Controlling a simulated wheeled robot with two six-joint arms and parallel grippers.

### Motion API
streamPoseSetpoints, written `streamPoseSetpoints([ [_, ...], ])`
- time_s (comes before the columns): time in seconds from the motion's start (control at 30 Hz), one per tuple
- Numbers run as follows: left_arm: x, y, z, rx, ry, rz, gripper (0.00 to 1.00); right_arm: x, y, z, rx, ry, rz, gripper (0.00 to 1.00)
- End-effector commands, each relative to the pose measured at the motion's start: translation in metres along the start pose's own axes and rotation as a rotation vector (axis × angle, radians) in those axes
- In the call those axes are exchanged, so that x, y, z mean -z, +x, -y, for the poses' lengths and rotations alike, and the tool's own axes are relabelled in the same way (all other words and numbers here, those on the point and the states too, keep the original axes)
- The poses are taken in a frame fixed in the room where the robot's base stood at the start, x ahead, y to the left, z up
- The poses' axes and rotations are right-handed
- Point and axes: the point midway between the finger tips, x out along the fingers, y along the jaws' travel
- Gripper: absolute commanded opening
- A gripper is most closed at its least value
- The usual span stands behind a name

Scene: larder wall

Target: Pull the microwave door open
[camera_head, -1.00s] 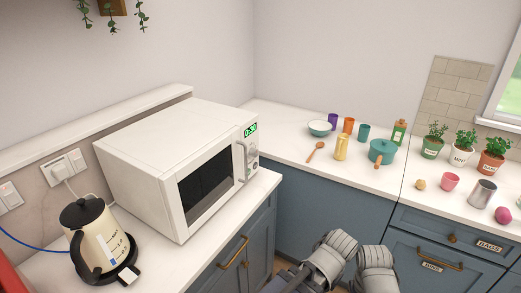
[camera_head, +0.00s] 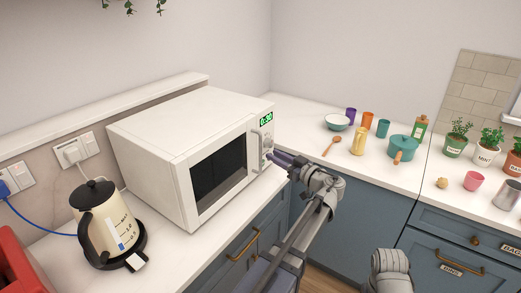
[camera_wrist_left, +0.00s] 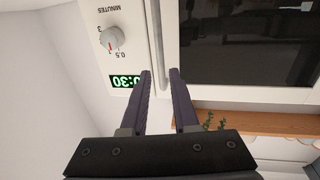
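The white microwave (camera_head: 170,125) stands on the left counter with its door (camera_head: 222,168) shut. The dark door window also shows in the left wrist view (camera_wrist_left: 245,45). The door's upright bar handle (camera_head: 257,152) is at the door's right edge, beside the green-lit display (camera_head: 266,119). My left gripper (camera_head: 272,156) is at the handle's right side in the head view. In the left wrist view its two dark fingers (camera_wrist_left: 160,72) are apart, with the handle (camera_wrist_left: 156,40) running between them. No grip on it shows. My right gripper is out of view.
A cream kettle (camera_head: 108,222) stands left of the microwave, and a red object (camera_head: 18,265) is at the lower left. The back counter holds a bowl (camera_head: 337,122), cups, a teal pot (camera_head: 402,150) and potted herbs. Blue cabinets (camera_head: 340,210) stand below.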

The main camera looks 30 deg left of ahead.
Motion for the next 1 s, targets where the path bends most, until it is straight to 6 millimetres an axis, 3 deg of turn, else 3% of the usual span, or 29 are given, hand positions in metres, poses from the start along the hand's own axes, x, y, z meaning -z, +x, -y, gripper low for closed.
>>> streamPoseSetpoints([
  [0.53,-0.001,0.068,0.0,0.002,0.003,0.003,0.28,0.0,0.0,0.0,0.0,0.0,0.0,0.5],
  [1.0,-0.001,0.077,0.001,0.0,0.003,0.003,0.26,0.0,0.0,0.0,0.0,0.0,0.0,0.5],
])
